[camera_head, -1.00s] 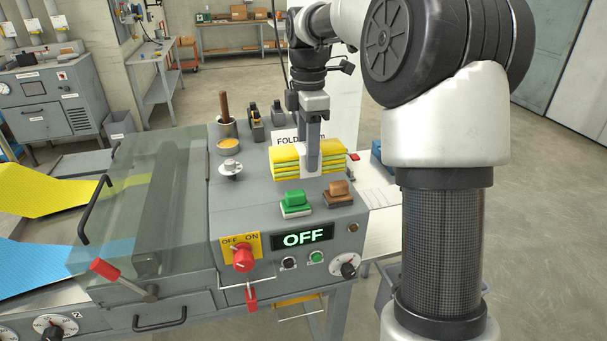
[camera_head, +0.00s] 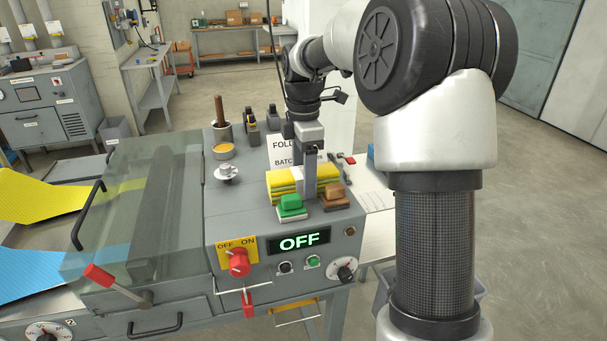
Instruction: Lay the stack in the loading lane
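The stack (camera_head: 280,186) is a small pile of yellow folded cloths on the machine's grey top, or just above it; I cannot tell if it touches. My gripper (camera_head: 310,186) points straight down, with a finger against the near side of the stack. It appears shut on the stack; the far finger is hidden. I cannot make out which surface is the loading lane.
A sign (camera_head: 283,152) stands behind the stack. A clear cover (camera_head: 130,210) lies left.

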